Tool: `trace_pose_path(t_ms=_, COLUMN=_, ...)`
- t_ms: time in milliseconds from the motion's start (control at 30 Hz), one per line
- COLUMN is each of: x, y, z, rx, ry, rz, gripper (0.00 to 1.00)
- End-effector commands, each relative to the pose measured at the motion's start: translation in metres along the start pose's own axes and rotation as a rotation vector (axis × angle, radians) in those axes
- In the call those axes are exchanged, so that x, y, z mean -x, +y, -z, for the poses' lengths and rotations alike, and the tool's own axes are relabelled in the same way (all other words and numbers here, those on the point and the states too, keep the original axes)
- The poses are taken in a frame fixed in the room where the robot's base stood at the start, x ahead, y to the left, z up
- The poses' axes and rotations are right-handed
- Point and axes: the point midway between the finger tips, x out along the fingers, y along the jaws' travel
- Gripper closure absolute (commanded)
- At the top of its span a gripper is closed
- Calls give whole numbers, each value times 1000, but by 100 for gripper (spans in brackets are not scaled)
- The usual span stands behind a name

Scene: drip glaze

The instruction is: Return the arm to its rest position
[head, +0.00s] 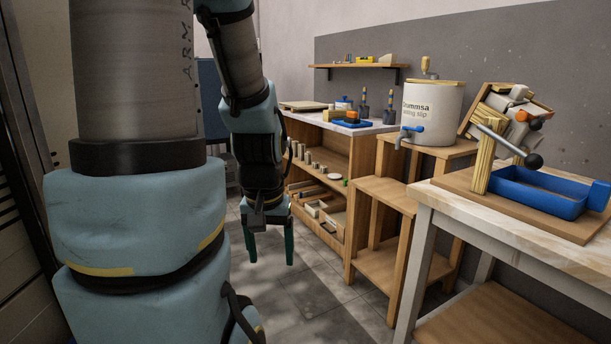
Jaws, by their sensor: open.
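My arm fills the left side of the head view, with blue-covered links and grey tube sections. My gripper (269,246) hangs at the end of the arm and points down, over the tiled floor. Its two green fingers are apart, with nothing between them. It is left of the wooden shelf unit and appears clear of it. Part of my arm stands in front of the left of the room and hides what is behind it.
A wooden shelf unit (362,160) holds tools and blocks. A white bucket (437,112) stands on a stepped wooden stand (390,258). At right, a table (450,200) bears a wooden rig (484,165) and a blue tray (540,196). Tiled floor (318,296) is clear beneath my gripper.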

Motion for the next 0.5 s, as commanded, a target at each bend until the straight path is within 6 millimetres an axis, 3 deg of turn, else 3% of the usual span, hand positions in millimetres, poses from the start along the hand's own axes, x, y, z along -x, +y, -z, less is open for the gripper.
trace_pose_path(t_ms=33, x=30, y=0, z=4, rx=0, ry=0, rz=0, gripper=25)
trace_pose_path(t_ms=200, x=83, y=0, z=12, rx=0, ry=0, rz=0, gripper=25)
trace_pose_path(t_ms=333, x=114, y=0, z=16, rx=0, ry=-1, rz=0, gripper=25)
trace_pose_path(t_ms=500, x=135, y=1, z=19, rx=0, ry=-1, rz=0, gripper=25)
